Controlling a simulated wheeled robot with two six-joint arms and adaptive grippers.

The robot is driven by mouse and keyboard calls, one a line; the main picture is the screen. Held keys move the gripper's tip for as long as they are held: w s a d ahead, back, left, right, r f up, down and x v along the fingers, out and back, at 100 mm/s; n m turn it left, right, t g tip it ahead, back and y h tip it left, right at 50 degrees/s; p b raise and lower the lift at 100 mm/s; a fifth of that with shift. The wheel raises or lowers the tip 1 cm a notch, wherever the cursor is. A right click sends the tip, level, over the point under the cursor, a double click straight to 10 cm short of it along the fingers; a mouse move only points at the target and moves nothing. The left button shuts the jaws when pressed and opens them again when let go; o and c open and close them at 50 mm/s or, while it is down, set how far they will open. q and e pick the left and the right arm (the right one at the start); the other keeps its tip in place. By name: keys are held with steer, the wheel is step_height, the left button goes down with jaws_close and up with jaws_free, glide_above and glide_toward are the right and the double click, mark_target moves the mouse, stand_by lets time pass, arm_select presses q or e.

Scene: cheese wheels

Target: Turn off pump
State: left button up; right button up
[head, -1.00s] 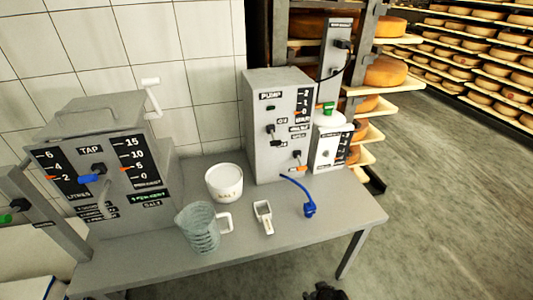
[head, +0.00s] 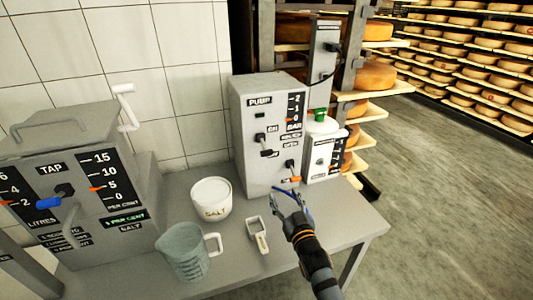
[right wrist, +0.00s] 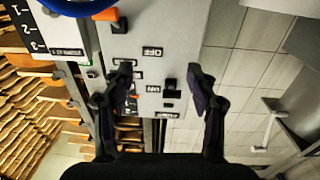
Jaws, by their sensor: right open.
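The pump (head: 245,160) is a grey box labelled PUMP at the back of the table. A black switch (head: 262,142) sits on its front, beside an ON label. In the right wrist view the pump face (right wrist: 190,40) is upside down, with ON and OFF labels and the black switch (right wrist: 170,90) between the fingers in the picture, near ON. My right gripper (head: 287,196) is in front of the pump, below the switch. It is open and empty, apart from the panel; the wrist view also shows its fingers (right wrist: 163,88). My left gripper is out of view.
A blue hose (head: 307,192) lies beside my right gripper. A second knob with an orange pointer (head: 292,178) is low on the pump. A salt tub (head: 212,200), measuring jug (head: 185,255) and scoop (head: 258,235) stand left. A white container (head: 320,150) is right of the pump.

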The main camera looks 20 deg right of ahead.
mark_target(267, 150)
step_height(267, 150, up, 7)
steer(key=w+a+t+y, duration=0.1)
steer(key=a+t, duration=0.1)
steer(key=t, duration=0.3)
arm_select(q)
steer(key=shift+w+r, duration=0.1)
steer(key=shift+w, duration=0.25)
arm_select(e)
steer(key=shift+n+g, duration=0.3)
steer(key=x, duration=1)
steer(key=shift+w+a, duration=0.2)
steer(key=shift+w, duration=0.1)
steer(key=c, duration=1.1)
steer(key=shift+f, duration=0.1)
steer(key=shift+c, duration=0.3)
steer(key=f+b, duration=0.1)
steer(key=b, duration=0.2)
steer(key=shift+f+t, duration=0.1)
steer(key=shift+t, duration=0.3)
steer(key=t+b, duration=0.1)
steer(key=b, duration=0.2)
steer(key=shift+w, duration=0.2)
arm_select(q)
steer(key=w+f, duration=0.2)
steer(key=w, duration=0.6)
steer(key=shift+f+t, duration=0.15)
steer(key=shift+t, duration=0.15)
arm_select(e)
steer(key=shift+r, duration=0.2)
